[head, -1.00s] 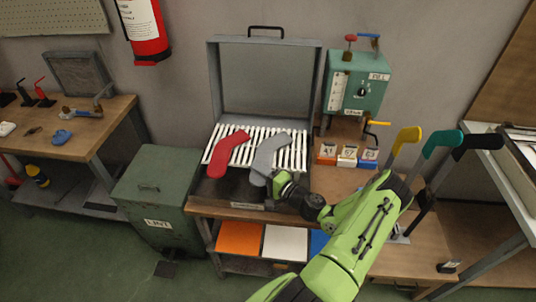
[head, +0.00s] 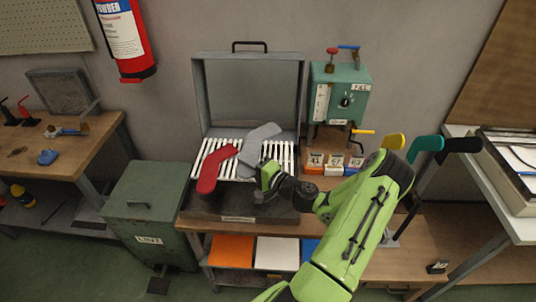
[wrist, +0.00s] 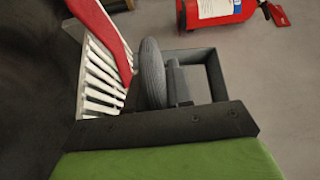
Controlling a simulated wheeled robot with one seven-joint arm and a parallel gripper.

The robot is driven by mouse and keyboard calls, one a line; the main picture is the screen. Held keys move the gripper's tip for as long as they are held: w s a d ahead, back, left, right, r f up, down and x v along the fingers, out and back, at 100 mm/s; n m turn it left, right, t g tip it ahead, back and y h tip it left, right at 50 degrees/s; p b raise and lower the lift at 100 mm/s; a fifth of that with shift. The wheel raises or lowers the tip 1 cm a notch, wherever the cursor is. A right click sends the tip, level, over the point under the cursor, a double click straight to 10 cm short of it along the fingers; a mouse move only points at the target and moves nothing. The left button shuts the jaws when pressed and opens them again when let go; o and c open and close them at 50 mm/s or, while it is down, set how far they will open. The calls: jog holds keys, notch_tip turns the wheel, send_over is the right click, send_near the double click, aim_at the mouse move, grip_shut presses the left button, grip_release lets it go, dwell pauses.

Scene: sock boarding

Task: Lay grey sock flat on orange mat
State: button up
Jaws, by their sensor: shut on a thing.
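The grey sock (head: 260,148) is held by its lower end in my gripper (head: 267,172), in front of the raised lid. In the head view it overlaps the upper right of the white slats and appears raised off them. In the wrist view the grey sock (wrist: 151,72) stands upright and ribbed at the dark jaws (wrist: 180,80), which are shut on it. The orange mat (head: 231,249) lies on the lower shelf under the bench, at the left, with nothing on it.
A red sock (head: 214,170) lies on the slats (head: 287,161) just left. A white mat (head: 277,253) and a partly hidden blue mat (head: 311,248) lie right of the orange one. The bench edge overhangs the shelf. A green LINT bin (head: 148,215) stands left; coloured levers (head: 425,144) rise right.

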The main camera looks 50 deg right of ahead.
notch_tip(320, 180, down, 10)
jog(key=shift+r+b, duration=0.15)
jog(key=shift+b, duration=0.75)
jog(key=shift+f, duration=0.2)
jog(key=o, duration=0.8)
jog(key=s, duration=1.5)
jog(key=shift+s+d, duration=0.3)
jog(key=shift+s, duration=0.1)
